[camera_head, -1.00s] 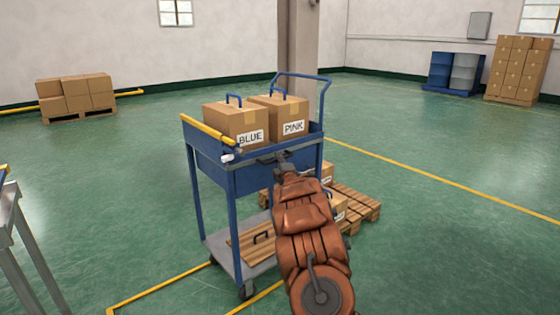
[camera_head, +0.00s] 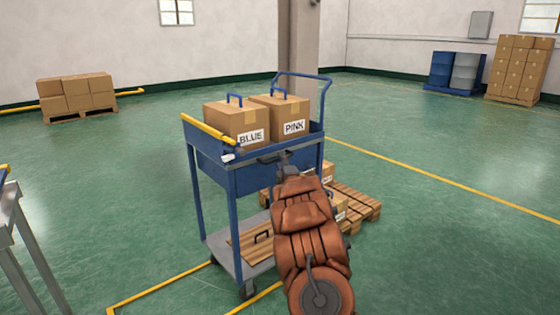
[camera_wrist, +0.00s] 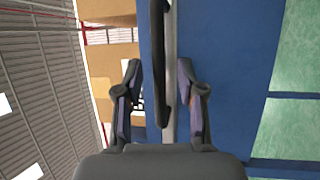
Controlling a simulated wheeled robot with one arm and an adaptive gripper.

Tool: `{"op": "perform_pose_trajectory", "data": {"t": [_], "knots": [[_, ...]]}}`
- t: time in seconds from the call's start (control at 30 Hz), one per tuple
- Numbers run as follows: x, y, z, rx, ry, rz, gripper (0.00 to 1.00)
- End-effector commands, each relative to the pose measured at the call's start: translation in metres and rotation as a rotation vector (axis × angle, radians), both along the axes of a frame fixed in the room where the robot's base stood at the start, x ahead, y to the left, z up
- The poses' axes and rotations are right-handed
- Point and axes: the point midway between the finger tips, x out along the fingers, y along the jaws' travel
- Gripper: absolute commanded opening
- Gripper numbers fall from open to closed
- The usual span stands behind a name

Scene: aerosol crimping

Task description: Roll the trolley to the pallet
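The blue trolley (camera_head: 248,182) stands upright ahead of me, with a yellow bar (camera_head: 208,131) at its left end and a blue push rail at its far right. Cartons labelled BLUE (camera_head: 222,118) and PINK (camera_head: 290,108) sit on its top. A wooden pallet (camera_head: 362,203) with cartons lies behind and to the right, partly hidden by the trolley and my arm. My gripper (camera_head: 283,159) is at the trolley's near side. In the wrist view, its two fingers (camera_wrist: 160,95) are apart on either side of a black handle (camera_wrist: 158,60), with gaps visible.
A wooden panel with a dark handle (camera_head: 262,236) lies on the trolley's lower shelf. A pillar (camera_head: 302,45) rises behind the trolley. A metal table (camera_head: 8,215) stands at the left edge. Other loaded pallets are by the walls. The green floor is open on both sides.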

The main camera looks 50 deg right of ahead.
Motion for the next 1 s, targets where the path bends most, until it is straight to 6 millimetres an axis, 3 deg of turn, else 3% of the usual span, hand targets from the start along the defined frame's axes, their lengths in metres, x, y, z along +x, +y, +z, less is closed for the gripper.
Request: {"op": "perform_pose_trajectory", "data": {"t": [0.7,1.0], "knots": [[-0.06,0.047,-0.012,-0.001,-0.001,0.0,0.39],[-0.075,0.06,-0.016,-0.001,-0.002,0.001,0.39]]}}
